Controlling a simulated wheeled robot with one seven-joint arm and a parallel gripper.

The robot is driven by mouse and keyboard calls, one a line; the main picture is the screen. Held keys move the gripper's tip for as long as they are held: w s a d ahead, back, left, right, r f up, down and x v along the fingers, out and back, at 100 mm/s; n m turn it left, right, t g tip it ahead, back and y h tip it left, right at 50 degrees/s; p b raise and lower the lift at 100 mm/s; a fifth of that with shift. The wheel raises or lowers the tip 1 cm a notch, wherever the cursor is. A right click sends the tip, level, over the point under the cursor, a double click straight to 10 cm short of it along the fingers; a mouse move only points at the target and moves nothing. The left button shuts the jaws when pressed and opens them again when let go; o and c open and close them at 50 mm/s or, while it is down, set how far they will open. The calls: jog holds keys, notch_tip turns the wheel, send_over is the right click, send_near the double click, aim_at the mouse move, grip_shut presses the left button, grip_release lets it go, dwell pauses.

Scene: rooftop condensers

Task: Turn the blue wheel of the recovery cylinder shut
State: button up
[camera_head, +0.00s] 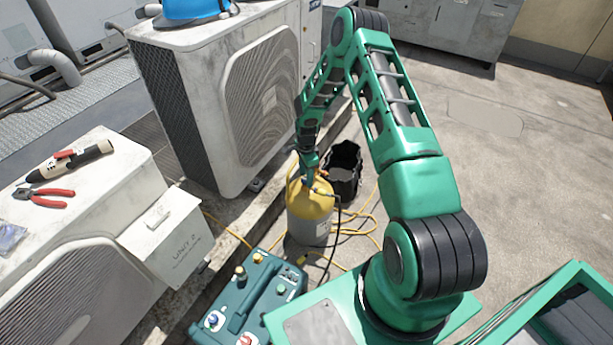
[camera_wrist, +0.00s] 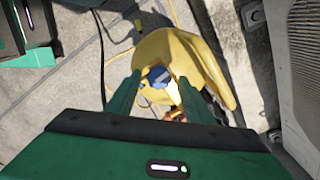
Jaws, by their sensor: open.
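The recovery cylinder (camera_head: 309,219) stands upright on the roof floor, with a yellow top and a grey lower body. Its yellow collar (camera_wrist: 210,65) fills the middle of the wrist view. The blue wheel (camera_wrist: 158,77) shows inside the collar; in the head view it is hidden by my gripper. My gripper (camera_wrist: 152,88) is open and points down over the cylinder top. Its two green fingers lie to the left and right of the blue wheel in the picture. I cannot tell whether they touch it. In the head view my gripper (camera_head: 309,172) is at the cylinder's top.
A black bin (camera_head: 345,165) stands just behind the cylinder. A yellow hose (camera_head: 364,222) and a dark hose lie around it. A teal machine with knobs (camera_head: 262,290) is in front. A condenser (camera_head: 215,100) stands left, and another (camera_head: 100,230) carries pliers (camera_head: 44,196) and a torch-like tool (camera_head: 70,160).

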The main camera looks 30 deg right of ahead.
notch_tip(320, 180, up, 11)
jog(key=shift+f, duration=0.15)
dwell(0.4)
jog(key=shift+a, duration=0.15)
notch_tip(320, 180, down, 11)
jog(key=shift+r, duration=0.1)
dwell(0.6)
